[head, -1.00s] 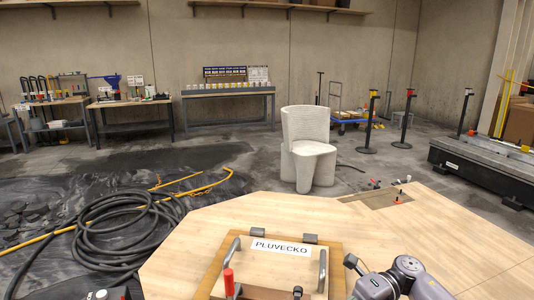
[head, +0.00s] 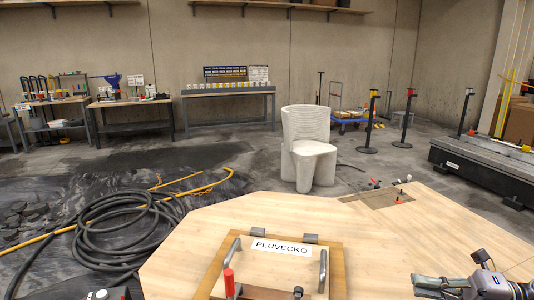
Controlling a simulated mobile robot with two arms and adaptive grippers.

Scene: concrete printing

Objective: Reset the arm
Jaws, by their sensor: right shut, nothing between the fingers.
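My right gripper (head: 426,284) is at the lower right, low over the wooden table top (head: 370,235). It points left and its fingers look closed, with nothing between them. It is to the right of the wooden board labelled PLUVECKO (head: 281,248) and apart from it. My right arm comes in from the right edge and is mostly cut off by the frame. My left gripper is not in the picture.
The board carries metal handles (head: 323,270) and a red-gripped clamp (head: 229,283). Small tools lie by a cut-out (head: 376,199) at the table's far right. A pale concrete chair (head: 309,150) stands beyond. A black hose coil (head: 122,230) lies left. The table's middle right is clear.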

